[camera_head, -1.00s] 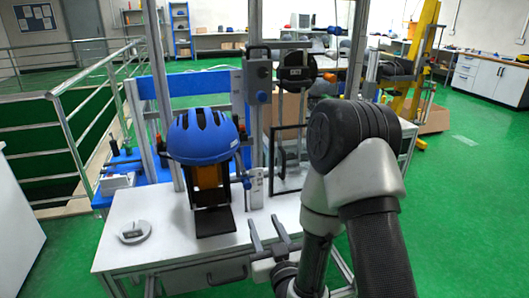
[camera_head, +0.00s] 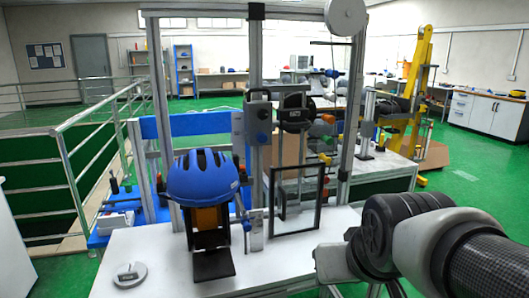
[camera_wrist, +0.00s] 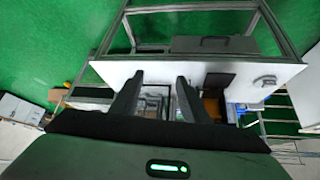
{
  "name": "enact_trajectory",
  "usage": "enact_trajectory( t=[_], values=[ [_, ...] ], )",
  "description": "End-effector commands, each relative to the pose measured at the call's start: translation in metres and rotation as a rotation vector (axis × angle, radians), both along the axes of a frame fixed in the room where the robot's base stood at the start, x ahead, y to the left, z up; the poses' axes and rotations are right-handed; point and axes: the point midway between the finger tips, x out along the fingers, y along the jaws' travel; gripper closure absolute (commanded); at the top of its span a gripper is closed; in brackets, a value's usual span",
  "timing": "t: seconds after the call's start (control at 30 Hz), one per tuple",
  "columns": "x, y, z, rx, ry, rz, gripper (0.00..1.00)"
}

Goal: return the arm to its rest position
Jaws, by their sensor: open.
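My arm (camera_head: 425,245) reaches in from the lower right of the head view, bent low at the right front of the white table (camera_head: 165,262). The white table also shows there (camera_wrist: 150,72), upside down and beyond the fingers.
A blue helmet (camera_head: 203,178) sits on a stand with a dark plate (camera_head: 213,264). A small round grey device (camera_head: 130,275) lies at the table's left. A black frame (camera_head: 295,200) and metal tower posts (camera_head: 345,110) stand at the back. Green floor is open at right.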

Motion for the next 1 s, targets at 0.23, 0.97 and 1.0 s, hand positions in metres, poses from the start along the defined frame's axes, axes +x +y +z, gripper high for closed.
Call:
enact_trajectory(
  t=[0.23,0.97,1.0],
  values=[
    [-0.067,-0.008,0.03,0.027,0.113,-0.046,0.58],
    [-0.064,-0.007,0.238,0.025,0.115,-0.042,0.58],
    [-0.064,-0.007,0.243,0.025,0.115,-0.042,0.58]
  ],
)
